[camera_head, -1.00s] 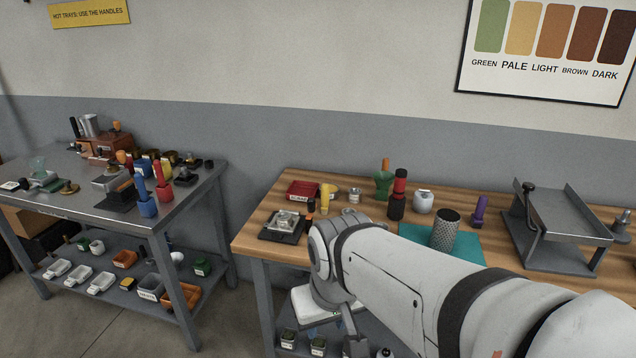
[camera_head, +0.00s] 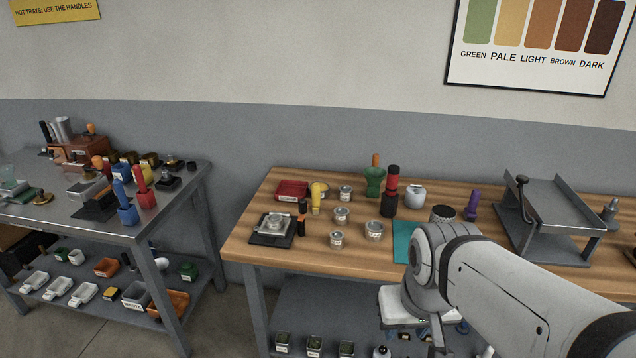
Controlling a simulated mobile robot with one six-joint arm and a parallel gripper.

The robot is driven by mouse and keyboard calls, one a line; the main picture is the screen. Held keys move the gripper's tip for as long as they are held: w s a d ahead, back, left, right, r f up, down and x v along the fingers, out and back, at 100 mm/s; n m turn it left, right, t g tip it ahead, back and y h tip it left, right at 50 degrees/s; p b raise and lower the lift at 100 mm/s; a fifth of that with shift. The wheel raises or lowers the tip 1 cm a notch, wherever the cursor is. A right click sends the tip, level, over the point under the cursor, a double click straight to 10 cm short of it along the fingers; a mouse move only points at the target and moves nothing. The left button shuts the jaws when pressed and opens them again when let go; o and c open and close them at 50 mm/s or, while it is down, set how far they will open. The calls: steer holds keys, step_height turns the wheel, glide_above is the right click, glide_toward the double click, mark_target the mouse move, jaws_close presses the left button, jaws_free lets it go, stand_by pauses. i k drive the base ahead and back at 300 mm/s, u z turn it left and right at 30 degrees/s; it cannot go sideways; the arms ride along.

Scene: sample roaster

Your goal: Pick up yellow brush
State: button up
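A small upright yellow-handled item (camera_head: 317,196), which looks like the yellow brush, stands on the left part of the wooden bench (camera_head: 262,205). My gripper (camera_head: 438,338) hangs low, below the bench top and well to the right of the yellow item. Its fingers are too hidden to show whether they are open or hold anything.
A red tray (camera_head: 292,190), labelled tins (camera_head: 374,230), a green mortar (camera_head: 374,183) and a red-and-black bottle (camera_head: 390,192) stand near the yellow item. A metal stand (camera_head: 548,218) is at right. The left metal table (camera_head: 70,215) holds blue and red cups with handles.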

mark_target(316, 188)
steer(key=u, duration=0.05)
steer(key=i, duration=1)
steer(key=z, duration=0.05)
